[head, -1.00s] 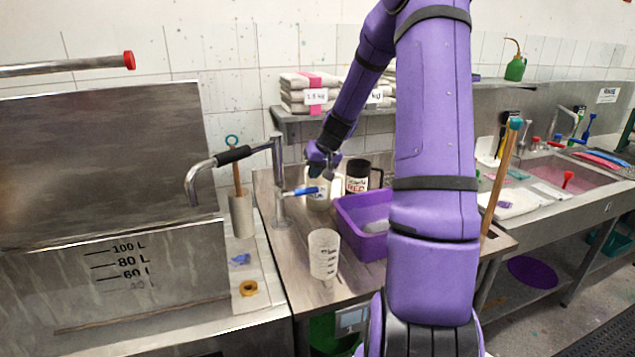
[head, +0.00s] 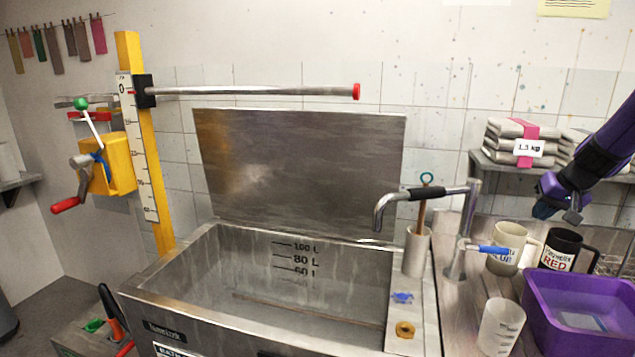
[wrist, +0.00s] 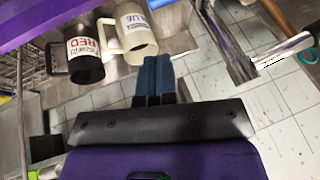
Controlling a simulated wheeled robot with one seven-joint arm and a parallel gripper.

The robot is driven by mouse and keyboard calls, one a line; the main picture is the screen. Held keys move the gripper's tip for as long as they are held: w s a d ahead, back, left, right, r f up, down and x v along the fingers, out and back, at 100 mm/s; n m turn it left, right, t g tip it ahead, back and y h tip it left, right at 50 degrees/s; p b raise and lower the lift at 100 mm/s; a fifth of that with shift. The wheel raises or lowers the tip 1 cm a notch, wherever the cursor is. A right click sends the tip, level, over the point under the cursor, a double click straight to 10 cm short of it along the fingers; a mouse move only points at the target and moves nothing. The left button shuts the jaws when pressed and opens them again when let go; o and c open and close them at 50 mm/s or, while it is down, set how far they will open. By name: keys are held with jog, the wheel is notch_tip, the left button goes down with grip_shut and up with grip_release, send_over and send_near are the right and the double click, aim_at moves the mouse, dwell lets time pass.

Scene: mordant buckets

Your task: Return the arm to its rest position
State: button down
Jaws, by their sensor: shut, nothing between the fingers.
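My purple arm enters the head view from the right edge. My gripper (head: 558,208) is raised above the steel counter, over the mugs and apart from them. In the wrist view the two blue-grey fingers of my gripper (wrist: 155,68) lie together, shut and empty. The cream mug (head: 506,249) and the black mug (head: 566,252) stand upright on the counter below. Both also show in the wrist view, the cream mug (wrist: 136,30) and the black mug (wrist: 86,62), beyond the fingertips. Most of my arm is outside the head view.
A purple tub (head: 580,318) and a clear measuring beaker (head: 500,327) stand on the counter. The swan-neck tap (head: 425,194) with a blue lever is left of my gripper. A shelf with folded cloth stacks (head: 512,143) is behind. The open steel vat (head: 270,290) fills the middle.

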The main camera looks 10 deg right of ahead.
jog(key=s+a+r+n, duration=0.1)
jog(key=s+a+r, duration=0.15)
jog(key=a, duration=0.45)
jog(key=s+a+r+n+g, duration=0.1)
jog(key=s+a+r, duration=0.1)
jog(key=a+r, duration=0.35)
jog(key=s+a+r+n, duration=0.1)
jog(key=s+a+r, duration=0.1)
jog(key=a, duration=0.7)
jog(key=s+a+n, duration=0.1)
jog(key=s+a, duration=0.4)
jog(key=s, duration=0.3)
jog(key=s+a+r+n, duration=0.1)
jog(key=s+a, duration=0.4)
jog(key=s, duration=0.4)
jog(key=shift+s+a+r+t+h, duration=0.2)
jog(key=shift+a+t+h, duration=0.1)
jog(key=shift+a+h, duration=0.1)
